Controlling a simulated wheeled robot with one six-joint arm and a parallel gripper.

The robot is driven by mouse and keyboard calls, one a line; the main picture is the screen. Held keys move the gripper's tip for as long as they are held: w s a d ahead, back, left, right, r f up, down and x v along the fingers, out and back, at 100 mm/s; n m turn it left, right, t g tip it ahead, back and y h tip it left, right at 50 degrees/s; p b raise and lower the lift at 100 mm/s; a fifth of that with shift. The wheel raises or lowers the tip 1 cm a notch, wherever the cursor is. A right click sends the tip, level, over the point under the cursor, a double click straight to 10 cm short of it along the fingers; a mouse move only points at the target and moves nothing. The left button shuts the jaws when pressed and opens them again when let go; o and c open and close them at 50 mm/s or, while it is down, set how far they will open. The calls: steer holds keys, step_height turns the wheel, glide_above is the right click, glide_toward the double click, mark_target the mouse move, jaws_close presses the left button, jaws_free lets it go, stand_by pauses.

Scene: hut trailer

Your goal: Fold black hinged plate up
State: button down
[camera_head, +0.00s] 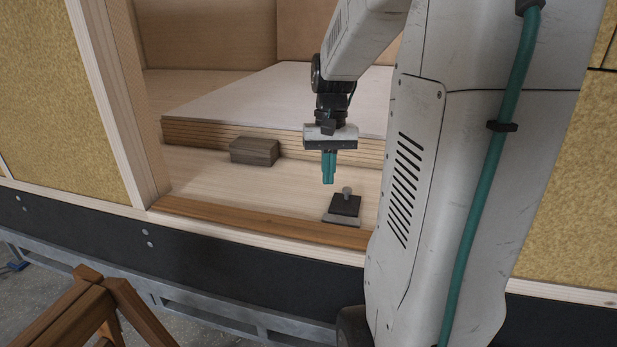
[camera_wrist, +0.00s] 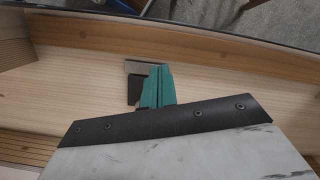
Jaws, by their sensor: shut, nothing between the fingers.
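The black hinged plate (camera_head: 345,205) lies on the pale wooden floor just inside the doorway sill, with a grey strip (camera_head: 341,221) along its near edge and a small grey knob (camera_head: 347,191) on it. My gripper (camera_head: 328,182) has teal fingers, closed together and empty, pointing down above and slightly left of the plate. In the wrist view the plate (camera_wrist: 134,90) shows partly behind the fingers (camera_wrist: 158,72), which hide the rest of it. I cannot see the fingers touching it.
A dark wooden block (camera_head: 254,151) sits on the floor at the left, against a stack of pale boards (camera_head: 270,110). A brown sill (camera_head: 270,222) runs along the front edge. A wooden trestle (camera_head: 100,300) stands outside at lower left. The floor left of the plate is clear.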

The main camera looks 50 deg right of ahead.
mark_target(346, 200)
steer(key=w+d+f+m, duration=0.1)
steer(key=w+d, duration=0.1)
steer(key=d, duration=0.6)
steer(key=w+d+m+t, duration=0.1)
steer(key=w+d+m, duration=0.1)
steer(key=d, duration=0.6)
steer(key=shift+w+d+f, duration=0.2)
steer(key=shift+w+f, duration=0.2)
steer(key=shift+w, duration=0.1)
steer(key=f, duration=0.3)
steer(key=a+f, duration=0.1)
steer(key=f, duration=0.6)
steer(key=shift+a, duration=0.3)
steer(key=shift+r, duration=0.2)
